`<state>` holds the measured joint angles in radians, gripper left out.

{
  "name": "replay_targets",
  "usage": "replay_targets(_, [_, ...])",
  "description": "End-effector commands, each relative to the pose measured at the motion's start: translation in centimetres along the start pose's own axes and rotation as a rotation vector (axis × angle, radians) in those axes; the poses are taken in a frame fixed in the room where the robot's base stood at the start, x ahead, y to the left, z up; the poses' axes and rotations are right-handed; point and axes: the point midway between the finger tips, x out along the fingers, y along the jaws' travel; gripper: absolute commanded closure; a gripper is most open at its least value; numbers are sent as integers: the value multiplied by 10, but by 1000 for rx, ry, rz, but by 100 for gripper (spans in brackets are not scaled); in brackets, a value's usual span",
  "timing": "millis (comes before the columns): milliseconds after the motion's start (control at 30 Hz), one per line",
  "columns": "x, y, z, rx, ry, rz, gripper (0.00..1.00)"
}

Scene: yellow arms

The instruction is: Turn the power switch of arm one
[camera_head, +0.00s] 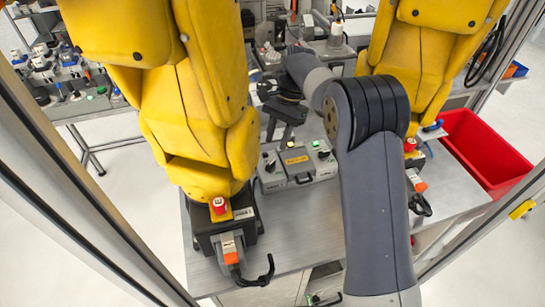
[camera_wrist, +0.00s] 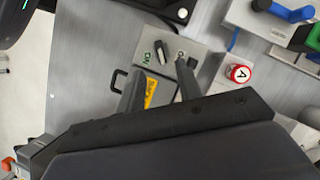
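A grey control box (camera_head: 299,180) with a yellow label and a front handle stands on the bench between two yellow arms. My gripper (camera_head: 278,132) is above the box's back. In the wrist view, my gripper (camera_wrist: 161,70) is open, its two fingers apart over the box. A rotary switch (camera_wrist: 160,52) beside a green ON mark shows just beyond the fingertips, apparently untouched. The right finger partly covers another dark part. I cannot tell which switch is arm one's.
The left yellow arm (camera_head: 210,100) and right yellow arm (camera_head: 430,60) stand close on both sides. A red emergency button (camera_head: 219,204) is on the left arm's base. A red bin (camera_head: 485,150) is at the right. Bench (camera_head: 285,230) in front of the box is clear.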

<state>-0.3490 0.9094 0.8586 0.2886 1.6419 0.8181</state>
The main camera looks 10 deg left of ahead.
Motion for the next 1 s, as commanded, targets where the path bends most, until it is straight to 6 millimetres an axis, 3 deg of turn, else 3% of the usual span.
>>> replay_targets(200, [42,1,1,0,-3,3,66])
replay_targets(400, [67,0,1,0,-2,2,66])
replay_targets(800, [75,0,0,-1,0,0,67])
replay_targets(1000, [74,0,0,-1,0,0,84])
